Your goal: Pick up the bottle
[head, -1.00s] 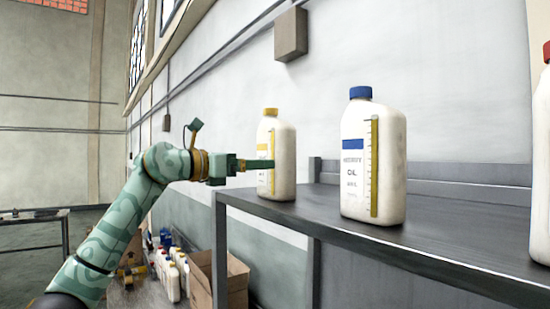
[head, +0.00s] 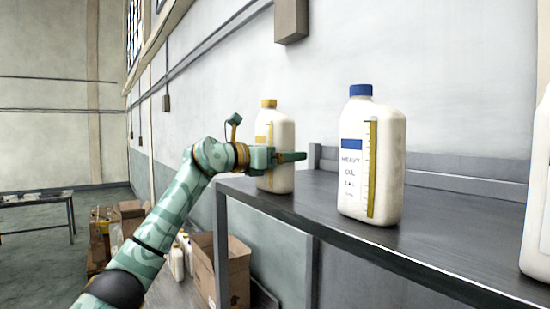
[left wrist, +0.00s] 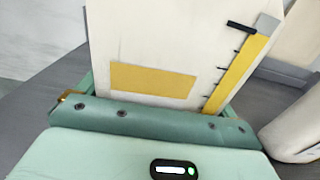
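Contact on both sides cannot be made out; the far finger is hidden in the head view. My right gripper is not in view.
A blue-capped oil bottle (head: 372,160) stands right of the yellow-capped one. Another white bottle (head: 536,215) is cut off at the right edge. Below the shelf are cardboard boxes (head: 238,270) and smaller bottles. A low table (head: 40,200) is at far left.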

